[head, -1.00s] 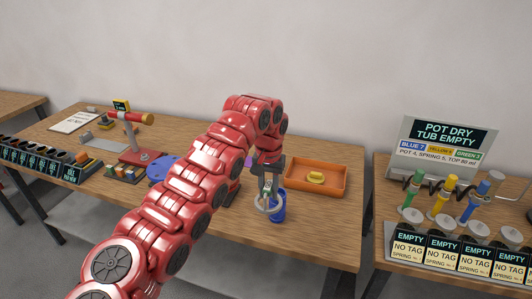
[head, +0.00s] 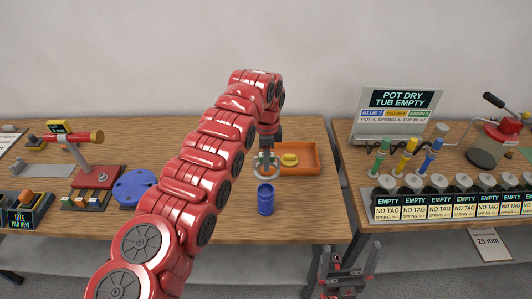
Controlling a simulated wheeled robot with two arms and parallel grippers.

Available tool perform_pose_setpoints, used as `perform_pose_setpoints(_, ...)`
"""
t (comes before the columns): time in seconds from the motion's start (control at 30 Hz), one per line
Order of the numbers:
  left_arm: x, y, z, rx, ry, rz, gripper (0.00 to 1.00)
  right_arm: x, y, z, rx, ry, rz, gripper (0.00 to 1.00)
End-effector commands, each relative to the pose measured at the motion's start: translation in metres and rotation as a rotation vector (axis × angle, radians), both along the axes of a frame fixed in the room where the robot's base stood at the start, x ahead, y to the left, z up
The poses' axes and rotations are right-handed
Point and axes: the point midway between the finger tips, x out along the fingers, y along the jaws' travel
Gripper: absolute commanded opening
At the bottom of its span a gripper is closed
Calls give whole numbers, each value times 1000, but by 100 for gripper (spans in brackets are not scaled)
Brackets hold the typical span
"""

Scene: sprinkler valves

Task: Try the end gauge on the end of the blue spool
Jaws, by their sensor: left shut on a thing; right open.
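The blue spool (head: 265,201), a short dark-blue cylinder, stands upright near the front of the middle table. My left gripper (head: 265,158) is shut on a pale grey ring-like piece (head: 257,174), which looks like the end gauge. It is held just behind and above the spool in the picture; a narrow gap seems to separate them. The fingers hide part of the gauge. My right gripper (head: 345,262) is open and empty at the bottom, in front of the gap between the tables.
An orange tray (head: 309,160) with a yellow piece (head: 289,160) lies behind the spool. A blue disc (head: 135,187) and a red stand (head: 97,177) are to the left. The right table holds several pots tagged EMPTY and a sign (head: 398,112). Wood right of the spool is clear.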

Motion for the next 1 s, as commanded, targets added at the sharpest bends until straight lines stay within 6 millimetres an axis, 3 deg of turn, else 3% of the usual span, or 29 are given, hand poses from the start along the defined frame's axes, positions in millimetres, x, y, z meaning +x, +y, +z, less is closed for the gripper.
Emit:
perform_pose_setpoints(0.53,0,1,-4,0,0,0,0,0,0,-11,0,0,0,100)
perform_pose_setpoints(1.0,0,1,-54,-1,0,1,0,0,0,-43,0,0,0,100)
